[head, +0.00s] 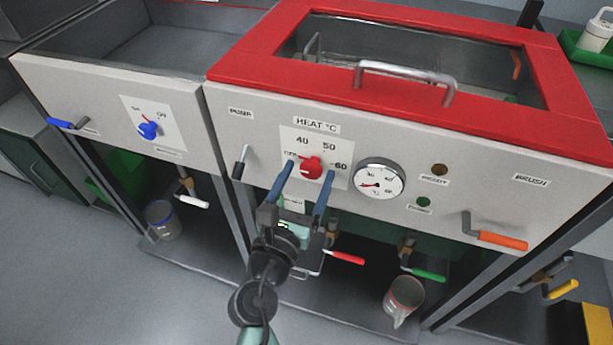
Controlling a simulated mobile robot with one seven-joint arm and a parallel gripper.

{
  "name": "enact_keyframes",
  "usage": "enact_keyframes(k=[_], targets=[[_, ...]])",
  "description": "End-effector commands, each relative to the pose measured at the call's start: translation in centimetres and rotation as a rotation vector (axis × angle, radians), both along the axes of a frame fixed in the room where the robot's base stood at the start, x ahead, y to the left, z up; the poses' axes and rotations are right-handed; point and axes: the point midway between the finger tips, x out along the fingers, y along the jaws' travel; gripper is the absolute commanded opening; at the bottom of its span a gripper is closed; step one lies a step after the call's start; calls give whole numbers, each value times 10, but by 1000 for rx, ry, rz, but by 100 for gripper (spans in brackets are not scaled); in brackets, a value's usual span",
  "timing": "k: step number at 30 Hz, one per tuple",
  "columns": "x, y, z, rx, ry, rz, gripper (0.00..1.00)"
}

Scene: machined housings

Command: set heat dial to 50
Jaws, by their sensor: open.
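The red heat dial (313,169) is on the white front panel under the label HEAT °C. Its plate (317,143) reads OFF at the left, 40 at upper left, 50 at upper right and 60 at the right. I cannot tell for certain which mark the dial points to. My gripper (309,170) is open, with one blue finger to the left of the dial and the other to its right. I cannot tell whether the fingers touch it. A round gauge (380,178) sits just right of the plate, its needle pointing left.
A black pump lever (240,163) is left of the dial. An orange brush handle (502,240) sticks out at the right. Red (346,258) and green (428,274) valve handles are below the panel. The red-framed lid with a metal handle (408,72) is above.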

Motion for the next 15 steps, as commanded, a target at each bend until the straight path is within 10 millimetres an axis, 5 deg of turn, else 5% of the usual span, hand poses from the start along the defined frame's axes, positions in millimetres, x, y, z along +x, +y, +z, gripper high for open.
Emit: enact_keyframes(k=[8,15], targets=[[1,-1,0,0,0,0,78],[1,-1,0,1,0,-1,35]])
